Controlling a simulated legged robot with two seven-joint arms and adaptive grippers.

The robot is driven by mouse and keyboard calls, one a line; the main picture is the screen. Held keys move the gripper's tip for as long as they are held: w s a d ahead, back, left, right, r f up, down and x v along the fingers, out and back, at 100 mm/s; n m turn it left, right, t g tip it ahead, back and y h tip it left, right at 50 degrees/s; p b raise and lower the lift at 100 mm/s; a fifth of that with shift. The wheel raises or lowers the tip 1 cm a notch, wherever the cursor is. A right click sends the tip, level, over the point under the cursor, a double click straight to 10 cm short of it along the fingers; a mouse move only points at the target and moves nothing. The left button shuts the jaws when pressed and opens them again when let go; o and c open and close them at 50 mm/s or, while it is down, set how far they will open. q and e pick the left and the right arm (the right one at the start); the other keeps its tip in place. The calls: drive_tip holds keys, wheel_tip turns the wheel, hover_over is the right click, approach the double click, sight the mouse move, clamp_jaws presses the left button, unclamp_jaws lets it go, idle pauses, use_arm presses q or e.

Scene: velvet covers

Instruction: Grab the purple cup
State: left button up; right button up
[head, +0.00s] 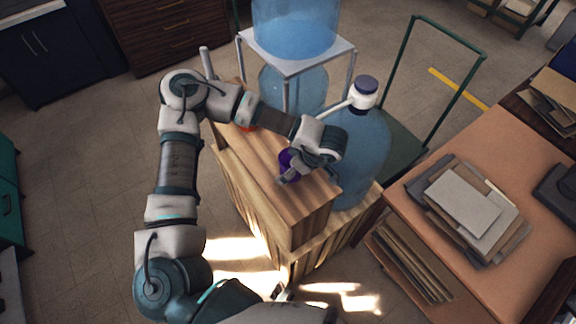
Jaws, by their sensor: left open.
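The purple cup (285,160) stands on the wooden counter, partly hidden behind my left gripper (287,178). The left arm comes in from the left and bends over the counter, with the gripper right at the cup. The left gripper is open; its fingers are small in the picture, and I cannot tell whether they touch the cup or are around it. My right gripper is not in view.
The narrow wooden counter (318,205) bears a red item (248,127) behind the arm. A large blue water bottle with a pump (363,92) stands close at its right. More bottles stand behind. A desk (405,198) with stacked folders is at the right.

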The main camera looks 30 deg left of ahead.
use_arm(q)
drive_tip(key=shift+d+f, duration=0.15)
drive_tip(key=shift+d, duration=0.55)
drive_tip(key=shift+c, duration=1.4)
drive_tip(key=shift+a, duration=0.45)
drive_tip(key=c, duration=0.8)
drive_tip(key=shift+a, duration=0.4)
drive_tip(key=c, duration=0.3)
drive_tip(key=shift+d, duration=0.5)
drive_tip(key=shift+d+r, duration=0.1)
drive_tip(key=shift+r, duration=0.45)
drive_tip(key=shift+a+r, duration=0.25)
drive_tip(key=shift+r, duration=0.8)
drive_tip(key=shift+s+d+r, duration=0.1)
drive_tip(key=shift+d+r, duration=0.05)
drive_tip(key=shift+r, duration=0.05)
drive_tip(key=shift+s+d+r+b, duration=0.2)
drive_tip(key=shift+s+d, duration=0.85)
drive_tip(key=shift+d, duration=1.35)
drive_tip(key=shift+s+d+r+b, duration=0.1)
drive_tip(key=shift+s+d+r, duration=0.2)
drive_tip(key=shift+s+d, duration=1.4)
drive_tip(key=shift+s+d+r+b, duration=0.1)
drive_tip(key=shift+s+d+r, duration=0.25)
drive_tip(key=shift+d, duration=2.7)
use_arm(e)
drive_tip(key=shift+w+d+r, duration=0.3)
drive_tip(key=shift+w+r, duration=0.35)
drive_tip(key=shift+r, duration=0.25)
